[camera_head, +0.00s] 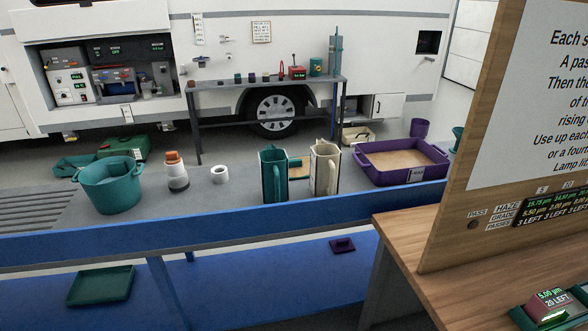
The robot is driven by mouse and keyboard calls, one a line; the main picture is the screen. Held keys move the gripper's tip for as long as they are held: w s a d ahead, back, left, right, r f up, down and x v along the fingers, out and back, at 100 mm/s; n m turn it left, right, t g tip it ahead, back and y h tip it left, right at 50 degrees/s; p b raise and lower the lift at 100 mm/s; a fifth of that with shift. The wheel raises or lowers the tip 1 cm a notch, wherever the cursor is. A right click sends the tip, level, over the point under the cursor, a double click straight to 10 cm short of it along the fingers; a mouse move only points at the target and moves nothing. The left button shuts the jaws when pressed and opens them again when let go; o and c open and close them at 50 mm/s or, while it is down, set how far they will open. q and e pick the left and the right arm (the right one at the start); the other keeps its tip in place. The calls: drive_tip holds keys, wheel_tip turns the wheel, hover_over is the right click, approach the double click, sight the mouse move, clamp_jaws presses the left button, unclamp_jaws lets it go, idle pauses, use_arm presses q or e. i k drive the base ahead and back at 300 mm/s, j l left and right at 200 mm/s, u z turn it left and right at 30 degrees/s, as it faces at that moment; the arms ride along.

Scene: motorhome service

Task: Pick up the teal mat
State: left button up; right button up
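A flat teal rectangular piece (100,286) with what looks like a low raised rim lies at the lower left, on the blue lower surface; it may be the teal mat. Another low teal piece (72,164) shows behind the teal bucket at the left, partly hidden; I cannot tell whether it is a mat or a tray. Neither of my grippers is in view.
The grey bench holds a teal bucket (110,186), an orange-topped bottle (176,172), a white roll (219,174), a teal jug (273,174), a cream jug (325,168) and a purple tray (400,178). A wooden desk with a sign board (452,200) blocks the right.

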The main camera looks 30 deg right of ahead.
sight(299, 167)
drive_tip(key=u, duration=1.25)
drive_tip(key=z, duration=2.15)
